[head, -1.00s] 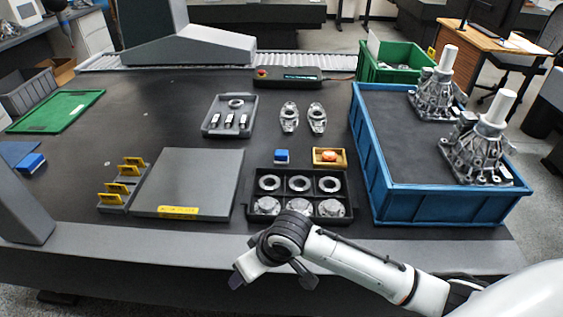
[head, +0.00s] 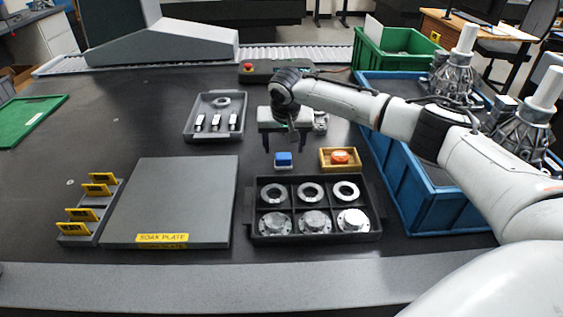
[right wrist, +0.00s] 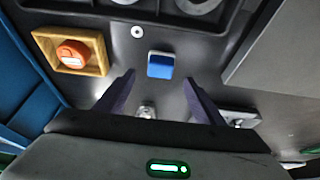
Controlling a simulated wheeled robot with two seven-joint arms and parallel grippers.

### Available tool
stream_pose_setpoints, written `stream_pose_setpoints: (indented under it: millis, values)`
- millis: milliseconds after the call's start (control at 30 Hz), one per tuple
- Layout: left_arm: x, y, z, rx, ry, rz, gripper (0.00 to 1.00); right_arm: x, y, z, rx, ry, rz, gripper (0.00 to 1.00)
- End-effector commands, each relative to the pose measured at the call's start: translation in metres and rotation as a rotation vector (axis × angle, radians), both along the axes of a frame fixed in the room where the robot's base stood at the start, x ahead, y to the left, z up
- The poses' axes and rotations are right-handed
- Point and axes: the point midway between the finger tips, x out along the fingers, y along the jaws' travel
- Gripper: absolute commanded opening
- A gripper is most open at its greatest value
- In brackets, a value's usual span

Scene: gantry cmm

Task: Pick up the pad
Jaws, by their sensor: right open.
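The pad, a small blue block with a pale edge (head: 283,159), lies on the dark table between the wooden tray and the grey plate. It also shows in the right wrist view as a blue pad (right wrist: 160,65), just ahead of the fingertips and between their lines. My right gripper (head: 288,149) is open and empty, pointing down above and slightly behind the pad. In the right wrist view its two dark fingers (right wrist: 160,80) stand apart, with no visible contact with the pad. My left gripper is not in view.
A wooden tray with an orange item (head: 340,157) sits close right of the pad. A black compartment tray with rings and flanges (head: 311,207) lies in front. The grey soak plate (head: 170,200) is left. A blue bin (head: 425,205) stands right.

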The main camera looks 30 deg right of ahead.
Motion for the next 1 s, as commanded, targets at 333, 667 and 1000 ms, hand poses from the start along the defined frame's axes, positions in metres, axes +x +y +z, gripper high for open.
stream_pose_setpoints:
  millis: [333,667,1000]
  values:
    - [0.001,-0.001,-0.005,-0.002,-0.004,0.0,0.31,0.011,-0.007,-0.037,-0.002,0.0,0.001,0.62]
    - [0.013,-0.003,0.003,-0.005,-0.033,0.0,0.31,0.019,-0.012,-0.058,0.0,-0.002,0.004,0.62]
    - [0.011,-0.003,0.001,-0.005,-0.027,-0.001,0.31,0.018,-0.012,-0.058,0.0,-0.001,0.004,0.27]
